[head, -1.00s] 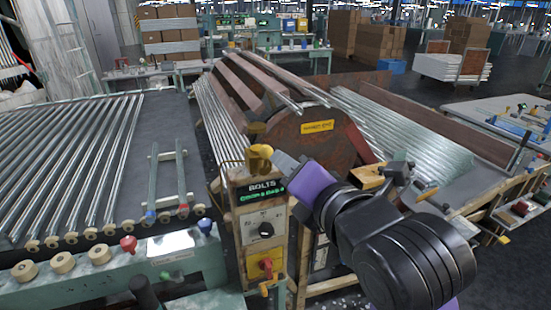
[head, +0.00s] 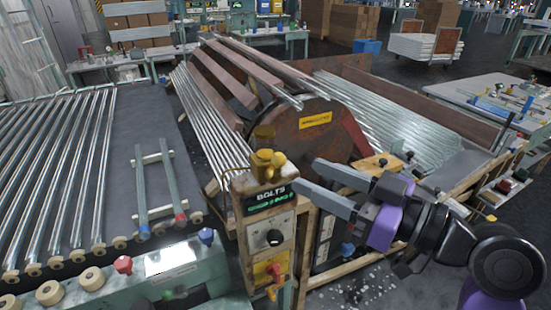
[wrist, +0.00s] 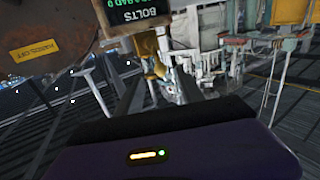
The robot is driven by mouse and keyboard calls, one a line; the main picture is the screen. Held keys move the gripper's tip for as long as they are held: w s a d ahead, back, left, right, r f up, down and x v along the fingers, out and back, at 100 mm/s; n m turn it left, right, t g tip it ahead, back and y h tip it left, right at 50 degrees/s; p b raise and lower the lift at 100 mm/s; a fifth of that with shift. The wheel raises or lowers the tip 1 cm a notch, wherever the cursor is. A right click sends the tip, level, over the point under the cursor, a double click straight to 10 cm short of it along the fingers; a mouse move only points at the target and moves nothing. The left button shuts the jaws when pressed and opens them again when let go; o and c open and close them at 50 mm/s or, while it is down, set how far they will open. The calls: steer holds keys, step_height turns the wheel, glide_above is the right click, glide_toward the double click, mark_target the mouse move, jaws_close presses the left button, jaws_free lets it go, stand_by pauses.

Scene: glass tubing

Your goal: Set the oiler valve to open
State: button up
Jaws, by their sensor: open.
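A brass oiler valve (head: 262,160) stands on top of the control box (head: 283,222) with the BOLTS display. It has a cup-like upper part and a rounded knob or lever on its right side; its exact setting is too small to tell. My gripper (head: 307,178) is to the right of the valve, its two grey fingers spread apart and empty, pointing left towards it. The fingers appear clear of the brass. In the wrist view, the brass valve (wrist: 153,62) shows ahead between the fingers, below the display.
The control box carries a black dial (head: 273,237) and a red knob on a yellow plate (head: 273,271). A rusty drum (head: 305,140) with a yellow label stands behind. A rack of glass tubes (head: 70,170) lies at left, more tubes (head: 400,120) at right.

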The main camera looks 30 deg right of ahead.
mark_target(280, 159)
steer(key=shift+p+x, duration=0.95)
steer(key=shift+x, duration=3)
steer(key=shift+f, duration=0.1)
jaws_close()
